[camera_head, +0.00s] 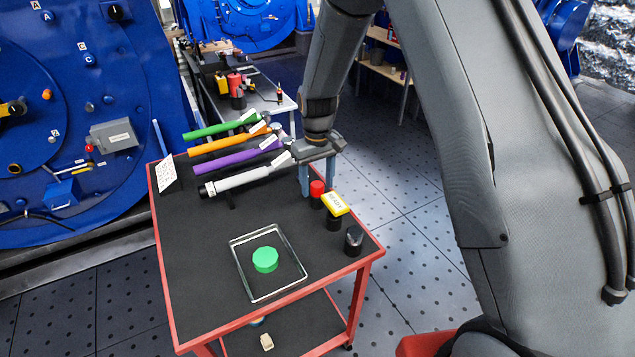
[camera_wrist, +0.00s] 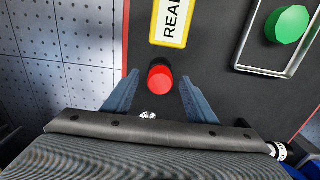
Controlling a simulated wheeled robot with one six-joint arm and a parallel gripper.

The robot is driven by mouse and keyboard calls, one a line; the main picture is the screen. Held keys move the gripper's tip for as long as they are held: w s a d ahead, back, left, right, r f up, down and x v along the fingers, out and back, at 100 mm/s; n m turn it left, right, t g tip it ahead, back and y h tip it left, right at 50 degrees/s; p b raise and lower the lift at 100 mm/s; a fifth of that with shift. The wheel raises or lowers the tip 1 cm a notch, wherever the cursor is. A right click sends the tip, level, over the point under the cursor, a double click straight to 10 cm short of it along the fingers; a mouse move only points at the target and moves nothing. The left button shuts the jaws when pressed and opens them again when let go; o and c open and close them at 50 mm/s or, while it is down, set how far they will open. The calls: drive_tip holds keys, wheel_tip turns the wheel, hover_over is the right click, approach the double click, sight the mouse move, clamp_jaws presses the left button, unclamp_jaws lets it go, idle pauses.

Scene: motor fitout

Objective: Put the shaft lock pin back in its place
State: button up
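A red-capped black piece (camera_head: 317,188) stands upright near the right edge of the cart top; it may be the shaft lock pin, but I cannot tell for sure. In the wrist view its round red top (camera_wrist: 160,76) shows between my two blue-grey fingers. My gripper (camera_head: 319,181) points down over the cart, open, with a gap visible on both sides of the red top; it also shows in the wrist view (camera_wrist: 158,84). A blue motor housing (camera_head: 75,110) with holes, lettered spots and small fittings stands at the left. The pin's place is not clearly identifiable.
The red-framed cart (camera_head: 190,270) also holds a yellow tagged piece (camera_head: 334,204), a black piece (camera_head: 354,241), a clear tray (camera_head: 242,270) with a green disc (camera_head: 265,259), and several coloured rods (camera_head: 238,160). A second table (camera_head: 262,98) stands behind. Floor at right is clear.

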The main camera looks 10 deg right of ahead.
wheel_tip(320, 180, up, 7)
drive_tip(key=shift+r+b, duration=0.2)
drive_tip(key=shift+b, duration=0.9)
drive_tip(key=shift+r, duration=0.2)
drive_tip(key=shift+s+d+r, duration=0.15)
drive_tip(key=shift+s+d, duration=0.15)
drive_tip(key=s+d+r+m, duration=0.1)
drive_tip(key=s+d, duration=0.3)
drive_tip(key=s, duration=0.3)
drive_tip(key=s+d+r+m+t, duration=0.1)
drive_tip(key=s+d+m, duration=0.1)
drive_tip(key=s, duration=0.6)
drive_tip(key=s+d+r+m, duration=0.1)
drive_tip(key=s+d, duration=0.4)
drive_tip(key=s, duration=0.3)
drive_tip(key=shift+s+d+r+m, duration=0.15)
drive_tip(key=shift+d+r+m, duration=0.05)
drive_tip(key=shift+d+m, duration=0.15)
